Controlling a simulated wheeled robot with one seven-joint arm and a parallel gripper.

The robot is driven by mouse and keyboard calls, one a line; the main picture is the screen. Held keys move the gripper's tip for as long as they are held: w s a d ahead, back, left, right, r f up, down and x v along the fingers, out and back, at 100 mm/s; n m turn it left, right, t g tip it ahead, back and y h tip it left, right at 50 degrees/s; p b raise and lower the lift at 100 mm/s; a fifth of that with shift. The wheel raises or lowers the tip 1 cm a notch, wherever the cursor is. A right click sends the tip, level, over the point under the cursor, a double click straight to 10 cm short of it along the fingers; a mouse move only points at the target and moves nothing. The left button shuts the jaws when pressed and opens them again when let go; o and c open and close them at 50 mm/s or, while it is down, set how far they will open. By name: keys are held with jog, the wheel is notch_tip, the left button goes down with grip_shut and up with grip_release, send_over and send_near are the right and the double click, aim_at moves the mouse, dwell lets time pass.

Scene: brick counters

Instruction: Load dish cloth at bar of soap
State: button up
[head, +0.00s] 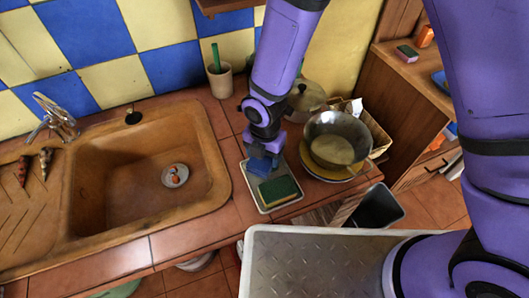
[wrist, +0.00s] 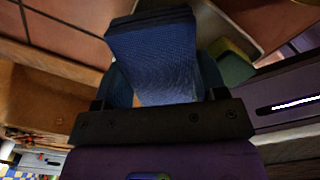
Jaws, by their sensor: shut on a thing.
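My gripper (head: 263,152) points down over a small grey tray (head: 291,207) on the tiled counter, right of the sink. It is shut on a blue dish cloth (head: 259,166), which also fills the middle of the wrist view (wrist: 160,58). The cloth looks folded and hangs at the tray's back part; whether it touches the tray, I cannot tell. A green block with a yellowish side (head: 277,191) lies on the tray in front of the cloth. It also shows in the wrist view (wrist: 233,66). I cannot clearly make out a bar of soap.
The sink (head: 105,190) is left of the tray. A metal bowl (head: 338,130) on a yellow plate stands close on the right, and a lidded pot (head: 305,95) behind. A cup (head: 219,80) with a green handle is at the wall. Small blocks (head: 406,53) lie on a shelf.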

jog(key=shift+f, duration=0.5)
dwell(1.2)
jog(key=shift+r, duration=3.55)
